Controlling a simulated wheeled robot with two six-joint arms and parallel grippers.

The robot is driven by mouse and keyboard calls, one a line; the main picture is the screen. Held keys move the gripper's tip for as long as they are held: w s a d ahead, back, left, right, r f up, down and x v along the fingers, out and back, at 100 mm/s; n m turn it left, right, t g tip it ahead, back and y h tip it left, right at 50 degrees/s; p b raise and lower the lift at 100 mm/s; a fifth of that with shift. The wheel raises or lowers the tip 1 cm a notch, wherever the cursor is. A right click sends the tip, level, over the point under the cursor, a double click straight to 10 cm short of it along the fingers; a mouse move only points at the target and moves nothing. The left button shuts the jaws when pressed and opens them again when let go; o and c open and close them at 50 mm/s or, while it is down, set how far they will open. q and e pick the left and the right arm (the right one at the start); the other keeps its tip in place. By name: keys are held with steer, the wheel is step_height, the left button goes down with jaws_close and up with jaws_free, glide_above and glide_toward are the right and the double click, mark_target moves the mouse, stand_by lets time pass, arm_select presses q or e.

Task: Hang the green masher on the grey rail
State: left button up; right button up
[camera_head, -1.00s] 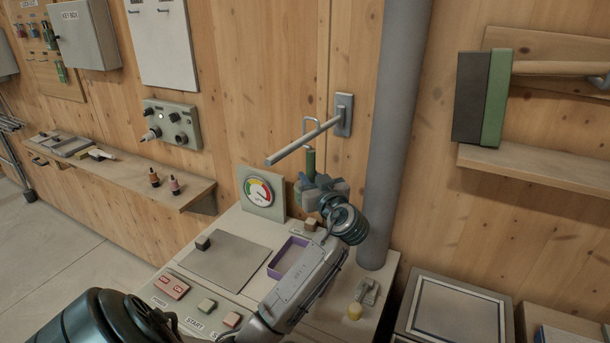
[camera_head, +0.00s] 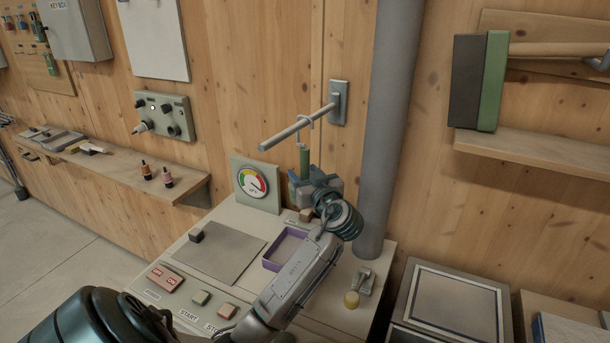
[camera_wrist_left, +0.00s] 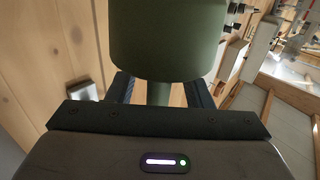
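The green masher (camera_head: 304,160) stands upright, its wire hook (camera_head: 304,120) at the grey rail (camera_head: 298,128). The hook's top appears to loop over the rail, about midway along it. My left gripper (camera_head: 315,187) is just below the rail, around the masher's lower part. In the left wrist view the masher's green body (camera_wrist_left: 165,40) fills the top centre, with a thinner stem below it. The left fingers (camera_wrist_left: 160,90) flank it and look shut on it; the green body hides their tips. My right gripper is not in view.
A grey pipe (camera_head: 378,130) runs vertically close to the right of the rail and my left gripper. Below is the control bench with a gauge (camera_head: 253,184), a purple tray (camera_head: 268,263) and buttons (camera_head: 201,297). A wooden shelf (camera_head: 530,158) is on the right.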

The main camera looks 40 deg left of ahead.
arm_select(q)
steer(key=shift+s+d+f, duration=0.1)
steer(key=shift+d+f, duration=0.05)
steer(key=shift+d, duration=0.15)
steer(key=b+v, duration=0.4)
steer(key=v, duration=0.6)
steer(key=shift+b, duration=0.35)
steer(key=shift+s+d+r, duration=0.1)
steer(key=shift+r, duration=0.15)
